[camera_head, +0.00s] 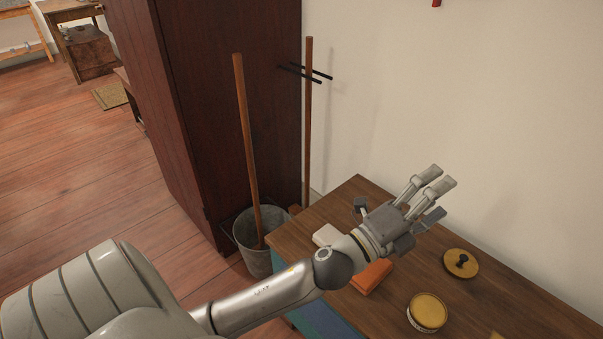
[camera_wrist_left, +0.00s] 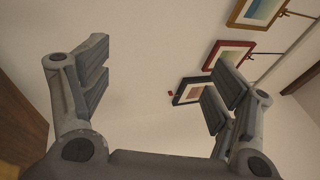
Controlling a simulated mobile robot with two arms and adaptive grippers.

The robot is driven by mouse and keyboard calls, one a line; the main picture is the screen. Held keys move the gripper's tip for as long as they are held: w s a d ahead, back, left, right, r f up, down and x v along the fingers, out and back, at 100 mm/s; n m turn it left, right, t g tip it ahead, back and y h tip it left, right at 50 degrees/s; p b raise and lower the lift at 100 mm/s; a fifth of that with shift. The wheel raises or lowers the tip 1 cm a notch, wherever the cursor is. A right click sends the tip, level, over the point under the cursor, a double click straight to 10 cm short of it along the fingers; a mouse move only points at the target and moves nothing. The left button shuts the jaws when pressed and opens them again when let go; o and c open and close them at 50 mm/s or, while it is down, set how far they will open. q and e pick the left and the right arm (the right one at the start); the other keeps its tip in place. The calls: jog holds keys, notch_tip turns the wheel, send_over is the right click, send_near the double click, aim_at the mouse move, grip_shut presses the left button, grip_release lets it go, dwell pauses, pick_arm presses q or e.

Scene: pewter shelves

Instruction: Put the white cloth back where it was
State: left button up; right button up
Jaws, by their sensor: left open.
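A small white folded thing (camera_head: 327,235), which looks like the white cloth, lies on the wooden table (camera_head: 500,308) near its far left edge in the head view. My left forearm partly covers it. An orange folded thing (camera_head: 373,275) lies near it, partly under my arm in the picture. My left gripper (camera_head: 408,203) is above the table, beyond both, with its fingers spread and nothing between them. The wrist view also shows the left gripper (camera_wrist_left: 160,90) open and empty, facing the wall. My right gripper is not in view.
A round yellow lid with a dark knob (camera_head: 460,263) and a yellow-topped tin (camera_head: 428,311) stand on the table's right. A metal bucket (camera_head: 258,257) with a pole stands left of the table, beside a dark cabinet (camera_head: 235,110). Framed pictures (camera_wrist_left: 262,12) hang on the wall.

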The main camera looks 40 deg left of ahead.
pick_arm(q)
jog(key=s+a+f+n+g+y, duration=0.3)
jog(key=a+f+n+y, duration=0.15)
jog(key=f+n, duration=0.3)
jog(key=s+a+f+n+g+y, duration=0.4)
jog(key=a+f+n, duration=0.1)
jog(key=f+n, duration=0.25)
jog(key=s+d+f+n+g+h, duration=0.1)
jog(key=s+f+n+g, duration=0.2)
jog(key=s, duration=0.7)
jog(key=s+d+f+n+g, duration=0.1)
jog(key=s+f+n+g, duration=0.2)
jog(key=s+f+g, duration=0.3)
jog(key=s+f, duration=0.3)
jog(key=s, duration=0.1)
jog(key=shift+s+d+f+g+h, duration=0.15)
jog(key=shift+d+f+g+h, duration=0.05)
jog(key=shift+d+g+h, duration=0.2)
